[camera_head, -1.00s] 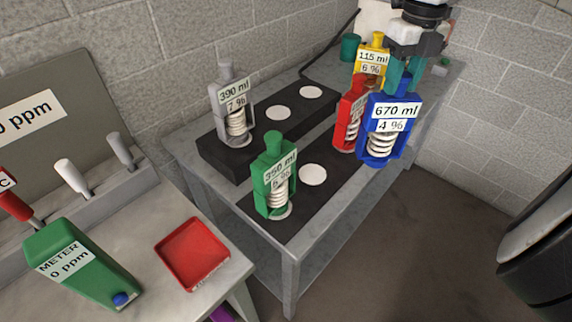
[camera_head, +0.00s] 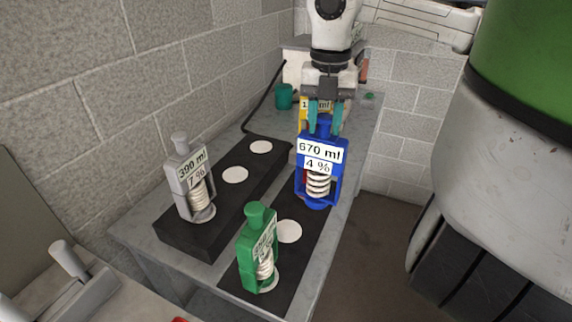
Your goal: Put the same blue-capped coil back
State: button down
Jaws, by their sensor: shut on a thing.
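The blue-capped coil (camera_head: 319,181) is a blue frame around a pale coil, labelled "670 ml" and "4 %". My gripper (camera_head: 325,118) points down with its teal fingers shut on the blue cap. The coil hangs upright at the far end of the low dark front mat (camera_head: 262,215). I cannot tell whether its base touches the mat. It hides most of a red coil behind it and part of the yellow-capped coil (camera_head: 304,110). A white disc (camera_head: 289,231) on the front mat is bare.
A green-capped coil (camera_head: 258,249) stands at the mat's near end. A grey-capped coil (camera_head: 194,181) stands on the raised dark block (camera_head: 188,240), beside two bare white discs (camera_head: 235,175) (camera_head: 261,147). A teal cup (camera_head: 284,96) stands at the back. Brick walls close off the back.

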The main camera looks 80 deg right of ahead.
jog(key=w+a+f+p, duration=0.2)
jog(key=w+f, duration=0.5)
jog(key=f, duration=0.3)
jog(key=shift+f, duration=0.2)
jog(key=c, duration=0.7)
grip_release()
jog(key=shift+a, duration=0.1)
jog(key=shift+r, duration=0.15)
notch_tip(320, 180, up, 12)
jog(key=shift+r+b, duration=0.1)
jog(key=shift+b, duration=0.65)
